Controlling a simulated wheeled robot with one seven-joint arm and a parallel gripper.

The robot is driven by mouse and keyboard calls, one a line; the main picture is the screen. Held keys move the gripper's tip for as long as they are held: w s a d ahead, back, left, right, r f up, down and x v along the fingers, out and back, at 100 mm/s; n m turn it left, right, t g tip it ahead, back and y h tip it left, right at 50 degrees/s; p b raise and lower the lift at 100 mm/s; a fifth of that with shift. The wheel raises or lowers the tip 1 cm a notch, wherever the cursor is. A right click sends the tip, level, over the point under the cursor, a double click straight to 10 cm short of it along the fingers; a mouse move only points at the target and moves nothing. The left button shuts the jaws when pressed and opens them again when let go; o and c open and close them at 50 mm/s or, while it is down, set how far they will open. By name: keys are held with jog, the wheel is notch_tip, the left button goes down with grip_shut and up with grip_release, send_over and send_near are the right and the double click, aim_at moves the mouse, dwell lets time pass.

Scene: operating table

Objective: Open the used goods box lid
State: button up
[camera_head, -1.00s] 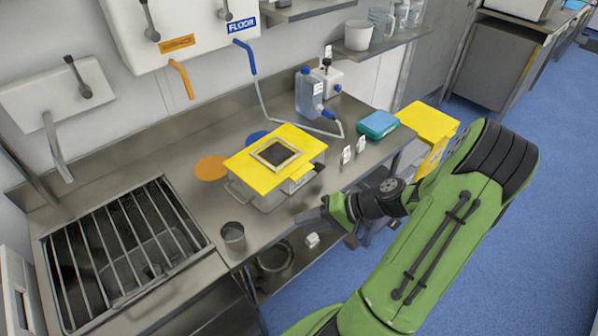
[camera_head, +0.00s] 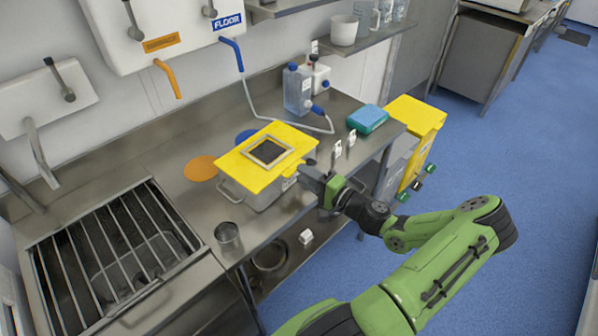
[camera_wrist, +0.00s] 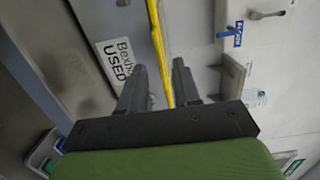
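The used goods box (camera_head: 258,197) is a metal box with side handles on the counter. Its yellow lid (camera_head: 238,168) lies flat and closed on top, with a dark framed square in the middle. In the wrist view the box wall carries a label reading "USED" (camera_wrist: 117,62), and the lid's edge (camera_wrist: 157,40) shows as a thin yellow strip. My gripper (camera_head: 308,175) is at the box's right end, near lid height. In the wrist view its two fingers (camera_wrist: 160,72) are apart, with the strip running between them. Contact with the lid cannot be told.
A clear bottle (camera_head: 298,90), a blue-green pack (camera_head: 367,119) and small tagged items (camera_head: 343,146) stand behind and right. A yellow bin (camera_head: 417,115) stands beyond the counter's right end.

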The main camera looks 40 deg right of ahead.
jog(key=shift+w+a, duration=0.2)
jog(key=shift+w, duration=1.15)
grip_shut()
dwell(0.3)
